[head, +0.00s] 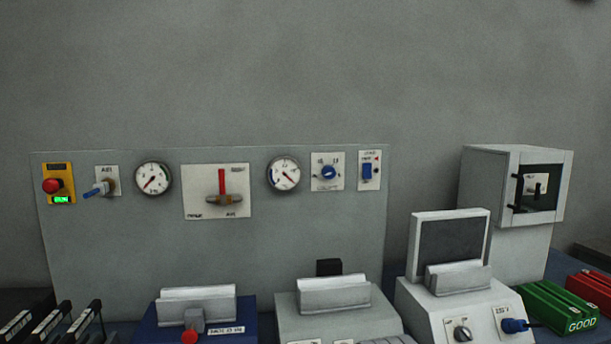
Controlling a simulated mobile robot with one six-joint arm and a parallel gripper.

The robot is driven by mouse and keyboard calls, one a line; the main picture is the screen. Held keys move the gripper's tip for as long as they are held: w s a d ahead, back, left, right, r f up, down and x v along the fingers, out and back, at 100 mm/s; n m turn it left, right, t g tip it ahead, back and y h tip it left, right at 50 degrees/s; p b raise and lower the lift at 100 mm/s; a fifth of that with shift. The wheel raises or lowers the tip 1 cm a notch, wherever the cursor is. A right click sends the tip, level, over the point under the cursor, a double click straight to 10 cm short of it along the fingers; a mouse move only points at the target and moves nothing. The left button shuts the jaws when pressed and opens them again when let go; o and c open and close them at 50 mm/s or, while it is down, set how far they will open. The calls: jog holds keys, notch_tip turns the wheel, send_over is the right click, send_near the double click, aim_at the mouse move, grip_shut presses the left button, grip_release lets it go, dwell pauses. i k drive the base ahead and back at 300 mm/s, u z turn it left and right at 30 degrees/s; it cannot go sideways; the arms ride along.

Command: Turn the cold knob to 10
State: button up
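A round blue knob (329,172) sits on a small white plate (329,184) on the grey wall panel, right of the centre. Small dark marks surround it, and a label lies below it. The marks and the pointer are too small to read surely, so I cannot tell its setting or whether it is the cold knob. Another knob, black and silver (461,332), is on the front of a white device at the bottom right. Its label is too small to read. My gripper is not in view.
The panel (120,250) also bears a red stop button (52,186), a blue-handled valve (98,190), two gauges, a red lever (222,183) and a blue switch (368,171). Below stand several holders and a white screen device (450,245). A white cabinet (487,185) stands at right.

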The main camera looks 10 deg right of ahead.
aim_at(328, 172)
jog(key=u, duration=0.05)
jog(key=i, duration=1)
jog(key=z, duration=0.05)
